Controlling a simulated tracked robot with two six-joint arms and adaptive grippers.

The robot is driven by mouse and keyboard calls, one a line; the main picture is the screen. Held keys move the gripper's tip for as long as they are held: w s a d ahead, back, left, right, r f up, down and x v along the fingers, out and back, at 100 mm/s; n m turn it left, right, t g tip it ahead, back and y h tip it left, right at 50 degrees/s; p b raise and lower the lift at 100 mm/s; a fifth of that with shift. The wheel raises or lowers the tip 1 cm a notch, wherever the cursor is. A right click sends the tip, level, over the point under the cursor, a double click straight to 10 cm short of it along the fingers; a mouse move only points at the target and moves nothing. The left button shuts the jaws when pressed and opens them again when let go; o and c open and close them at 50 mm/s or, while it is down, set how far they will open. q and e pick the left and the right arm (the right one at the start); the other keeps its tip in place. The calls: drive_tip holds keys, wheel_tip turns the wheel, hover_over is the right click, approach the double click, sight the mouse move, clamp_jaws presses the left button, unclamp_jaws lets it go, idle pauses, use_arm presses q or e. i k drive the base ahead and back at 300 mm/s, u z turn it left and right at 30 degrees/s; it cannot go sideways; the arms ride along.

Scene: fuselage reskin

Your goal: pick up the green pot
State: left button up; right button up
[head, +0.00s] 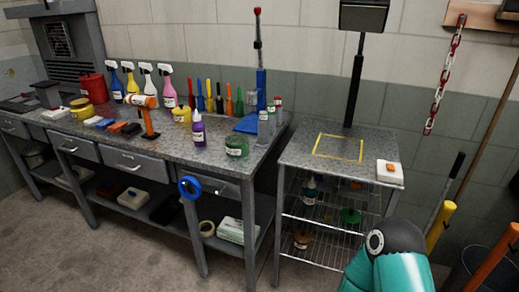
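A green pot (236,147) with a pale label stands upright on the grey speckled workbench (190,155), near its right front corner. A purple bottle (198,131) stands to its left, and grey bottles stand behind it to the right. Another green container (350,215) sits on the wire shelf of the cart at right, partly hidden by the shelf wires. Neither of my grippers is in view. A teal and black link of my own arm shows at the bottom right, well away from the pot on the bench.
The cart top (300,149) has a yellow outlined square and a white box (389,172). A black post (356,80) rises behind it.

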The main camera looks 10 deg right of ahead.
sight(237, 146)
drive_tip(key=z, duration=0.05)
drive_tip(key=i, duration=1)
